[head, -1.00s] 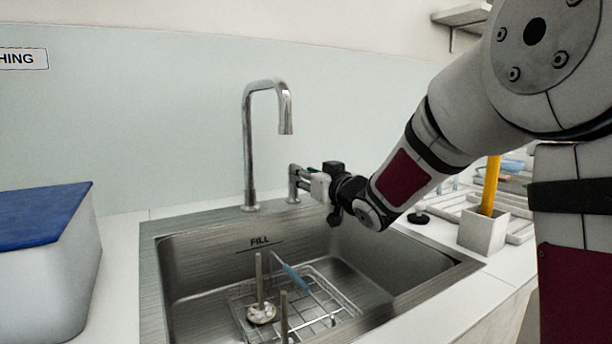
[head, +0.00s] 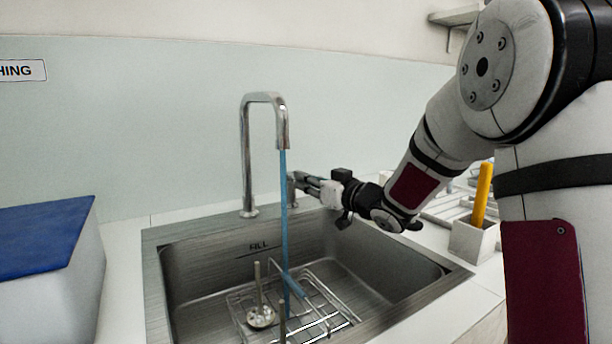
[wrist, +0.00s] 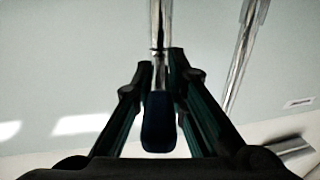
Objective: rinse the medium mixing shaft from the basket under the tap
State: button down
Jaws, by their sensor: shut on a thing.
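The tap (head: 246,150) stands behind the sink, its spout bent over the basin. A blue stream of water (head: 284,215) falls from it into the basket. In the wrist view my gripper (wrist: 160,100) closes around a dark blue grip (wrist: 158,125). The wire basket (head: 345,315) sits in the sink. An upright mixing shaft (head: 258,285) with a pale round foot stands in it. Another shaft (head: 282,322) is partly cut off at the front. I cannot tell which is medium.
The steel sink (head: 400,270) has a FILL mark on its back wall. A grey bin with a blue lid (head: 40,235) stands left; a white holder with a yellow-handled tool (head: 470,240) stands right.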

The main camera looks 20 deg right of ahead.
jog(key=c, duration=1.6)
grip_release()
jog(key=v, duration=1.2)
jog(key=shift+d, duration=0.1)
